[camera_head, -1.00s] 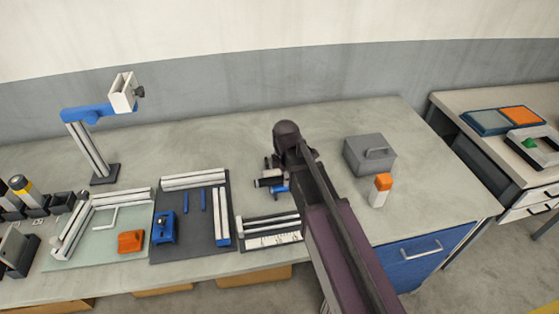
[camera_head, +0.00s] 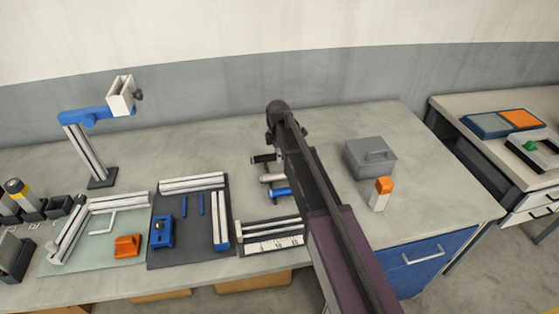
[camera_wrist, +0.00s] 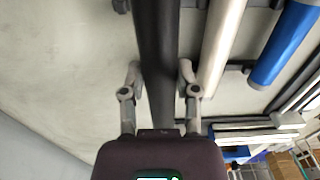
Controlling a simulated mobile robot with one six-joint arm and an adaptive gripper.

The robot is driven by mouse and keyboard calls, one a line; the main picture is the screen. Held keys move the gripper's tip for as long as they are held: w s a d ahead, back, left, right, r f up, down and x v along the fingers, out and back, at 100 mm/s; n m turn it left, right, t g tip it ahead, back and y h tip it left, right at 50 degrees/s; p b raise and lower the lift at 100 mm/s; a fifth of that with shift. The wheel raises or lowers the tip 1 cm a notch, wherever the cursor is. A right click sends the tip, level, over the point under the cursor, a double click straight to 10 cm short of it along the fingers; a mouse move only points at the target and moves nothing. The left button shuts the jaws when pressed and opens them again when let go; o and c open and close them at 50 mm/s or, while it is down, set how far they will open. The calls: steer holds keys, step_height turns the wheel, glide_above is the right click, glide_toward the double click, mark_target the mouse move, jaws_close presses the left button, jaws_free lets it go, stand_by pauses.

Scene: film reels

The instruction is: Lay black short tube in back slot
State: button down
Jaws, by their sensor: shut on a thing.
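The black short tube (camera_wrist: 157,55) runs between the two fingers of my gripper (camera_wrist: 160,75) in the wrist view, and the gripper is shut on it. In the head view the tube's left end (camera_head: 262,158) sticks out behind the other tubes. My arm hides the gripper and the rest of the tube there. A white tube (camera_head: 272,178) and a blue tube (camera_head: 281,191) lie in front, roughly parallel to it, on a dark rack (camera_wrist: 250,66). I cannot tell whether the black tube touches the rack or hovers over the back slot.
A grey lidded box (camera_head: 370,158) and an orange-capped white bottle (camera_head: 380,195) stand right of my arm. A dark mat (camera_head: 195,240) with rails and blue parts lies left, beside a ruler-marked rail piece (camera_head: 270,245). The bench behind is clear.

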mark_target(277, 167)
steer(key=shift+w, duration=0.15)
steer(key=shift+w+a, duration=0.2)
steer(key=shift+w, duration=0.4)
step_height(277, 167, down, 4)
steer(key=b, duration=0.3)
steer(key=shift+r+b, duration=0.15)
steer(key=shift+b, duration=0.2)
steer(key=shift+c, duration=1.8)
jaws_free()
step_height(277, 167, up, 12)
steer(key=p, duration=1.2)
